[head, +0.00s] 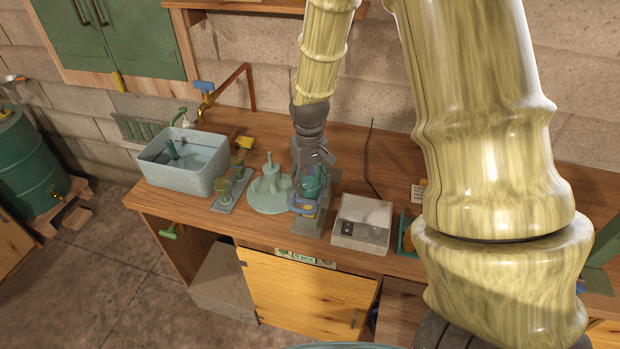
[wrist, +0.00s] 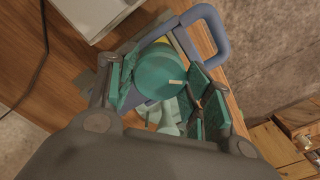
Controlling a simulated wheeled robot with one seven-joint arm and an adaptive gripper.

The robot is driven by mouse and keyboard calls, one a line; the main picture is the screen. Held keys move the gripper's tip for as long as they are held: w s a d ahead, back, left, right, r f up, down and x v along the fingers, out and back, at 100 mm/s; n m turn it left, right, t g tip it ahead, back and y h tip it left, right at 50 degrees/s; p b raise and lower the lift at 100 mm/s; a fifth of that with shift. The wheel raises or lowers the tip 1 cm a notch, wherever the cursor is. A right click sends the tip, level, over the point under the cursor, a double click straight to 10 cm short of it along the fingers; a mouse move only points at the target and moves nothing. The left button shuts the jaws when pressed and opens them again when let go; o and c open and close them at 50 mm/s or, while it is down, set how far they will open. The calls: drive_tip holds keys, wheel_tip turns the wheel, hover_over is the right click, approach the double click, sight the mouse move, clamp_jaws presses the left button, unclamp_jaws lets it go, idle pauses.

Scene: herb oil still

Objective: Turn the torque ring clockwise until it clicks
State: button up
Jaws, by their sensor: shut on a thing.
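My gripper (head: 312,172) points down over a grey fixture (head: 308,222) on the bench. In the wrist view its two teal-padded fingers (wrist: 162,76) stand on either side of a round teal cap with a short pale mark, which I take to be the torque ring (wrist: 158,70). The gripper is shut on it. The ring also shows in the head view (head: 313,186), partly hidden by the fingers. A blue loop handle (wrist: 216,30) sticks out from the fixture beside the ring. What lies under the ring is mostly hidden.
A pale box with a dark panel (head: 362,223) stands close on the right of the fixture. A round pale-green stand with a post (head: 270,190) is close on the left. Farther left are a tray with small jars (head: 232,188) and a blue-grey basin (head: 183,160).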

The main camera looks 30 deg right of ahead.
sight(310, 182)
drive_tip(key=shift+w+m, duration=0.1)
drive_tip(key=shift+m, duration=0.7)
drive_tip(key=o, duration=1)
drive_tip(key=shift+d+f, duration=0.1)
drive_tip(key=shift+r, duration=0.2)
wheel_tip(310, 182, up, 12)
drive_tip(key=shift+f, duration=0.15)
